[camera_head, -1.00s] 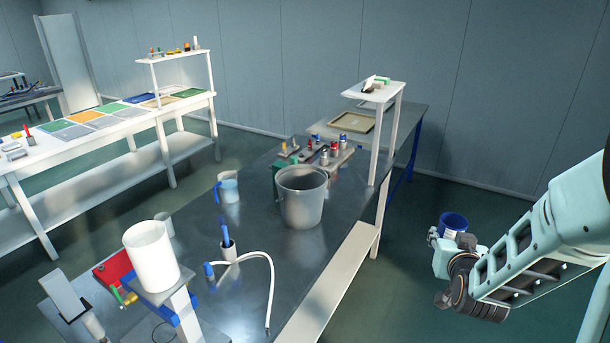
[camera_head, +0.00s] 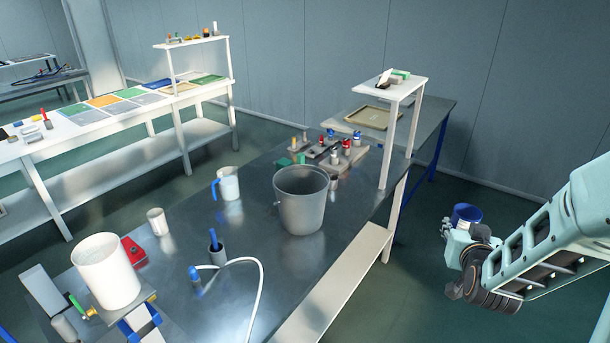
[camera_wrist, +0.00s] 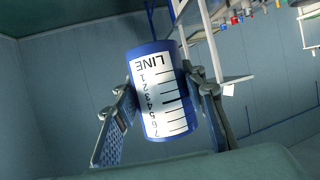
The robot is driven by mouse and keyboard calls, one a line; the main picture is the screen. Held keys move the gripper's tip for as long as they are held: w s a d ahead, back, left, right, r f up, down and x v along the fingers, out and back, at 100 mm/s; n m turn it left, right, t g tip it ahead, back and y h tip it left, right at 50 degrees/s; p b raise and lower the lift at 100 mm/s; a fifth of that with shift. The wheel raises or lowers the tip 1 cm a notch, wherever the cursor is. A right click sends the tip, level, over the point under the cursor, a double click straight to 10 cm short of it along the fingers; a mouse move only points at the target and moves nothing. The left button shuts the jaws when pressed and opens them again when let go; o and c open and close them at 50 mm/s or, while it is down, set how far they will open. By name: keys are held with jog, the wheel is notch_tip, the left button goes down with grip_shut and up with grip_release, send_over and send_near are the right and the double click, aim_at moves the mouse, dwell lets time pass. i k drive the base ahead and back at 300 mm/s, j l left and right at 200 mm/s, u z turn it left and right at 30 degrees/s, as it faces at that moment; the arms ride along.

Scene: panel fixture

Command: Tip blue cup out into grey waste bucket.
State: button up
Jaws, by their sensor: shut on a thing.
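The blue cup (camera_head: 466,215) is at the right in the head view, off the right side of the metal table. In the wrist view the blue cup (camera_wrist: 161,92) shows a white scale label reading LINE, upside down in the picture. My gripper (camera_head: 456,232) is shut on the cup, with one finger on each side of it in the wrist view (camera_wrist: 160,108). In the head view the cup looks upright; its contents cannot be made out. The grey waste bucket (camera_head: 301,205) stands open on the metal table, left of my gripper and apart from it.
A white shelf stand (camera_head: 401,88) rises behind the bucket's right. On the metal table (camera_head: 245,240) are a blue-handled jug (camera_head: 228,184), a small white cup (camera_head: 157,221), a white container (camera_head: 106,271) and a white hose (camera_head: 262,290). Between table and gripper is open floor.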

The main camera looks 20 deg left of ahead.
aim_at(301, 189)
jog(key=i+l+u, duration=0.15)
jog(key=i, duration=0.45)
jog(key=i+j+u, duration=0.1)
jog(key=i+j, duration=0.4)
jog(key=i, duration=0.1)
